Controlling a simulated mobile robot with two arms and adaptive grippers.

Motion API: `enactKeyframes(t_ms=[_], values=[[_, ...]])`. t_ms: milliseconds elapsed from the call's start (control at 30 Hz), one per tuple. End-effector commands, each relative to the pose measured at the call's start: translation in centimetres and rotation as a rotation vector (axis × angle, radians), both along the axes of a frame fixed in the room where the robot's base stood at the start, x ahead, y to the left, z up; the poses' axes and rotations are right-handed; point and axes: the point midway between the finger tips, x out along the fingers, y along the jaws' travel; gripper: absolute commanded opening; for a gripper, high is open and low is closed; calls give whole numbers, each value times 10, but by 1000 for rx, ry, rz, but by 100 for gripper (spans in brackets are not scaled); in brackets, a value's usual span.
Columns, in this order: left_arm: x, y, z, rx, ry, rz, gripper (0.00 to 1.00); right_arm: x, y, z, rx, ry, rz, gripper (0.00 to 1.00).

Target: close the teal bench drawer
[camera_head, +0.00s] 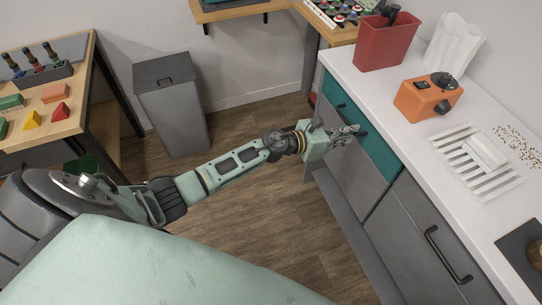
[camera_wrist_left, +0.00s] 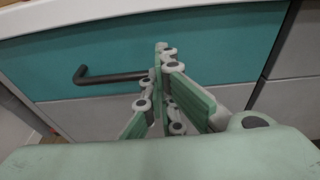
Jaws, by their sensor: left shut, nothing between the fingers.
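The teal bench drawer (camera_head: 375,148) is at the top of the grey bench front, under the white worktop. Its front also fills much of the left wrist view (camera_wrist_left: 215,60). Its dark bar handle (camera_wrist_left: 110,77) shows left of my fingers there. The drawer front looks about level with the bench face; I cannot tell whether a small gap is left. My left gripper (camera_head: 352,132) is shut and empty, with its fingertips at the drawer front beside the handle. I cannot tell whether they touch. The fingers (camera_wrist_left: 161,50) hide the handle's right end. My right gripper is not in view.
The white worktop (camera_head: 405,130) holds a red bin (camera_head: 385,42), an orange device (camera_head: 428,97) and a white slotted grate (camera_head: 470,170). A grey cabinet door with a dark handle (camera_head: 447,254) is nearer. A grey trash bin (camera_head: 171,105) stands at the back. The wooden floor between is clear.

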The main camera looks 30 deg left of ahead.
Motion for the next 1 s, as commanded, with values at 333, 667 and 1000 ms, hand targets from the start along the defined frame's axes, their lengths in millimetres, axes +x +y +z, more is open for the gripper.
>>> enactKeyframes(t_ms=[333, 667, 1000], values=[[-1, -3, 4, -6, -4, -4, 0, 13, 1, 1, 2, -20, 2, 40], [-42, 31, 11, 0, 0, -2, 0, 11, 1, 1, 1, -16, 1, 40], [-88, 67, 23, -3, -1, 1, 0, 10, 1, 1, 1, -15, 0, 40]])
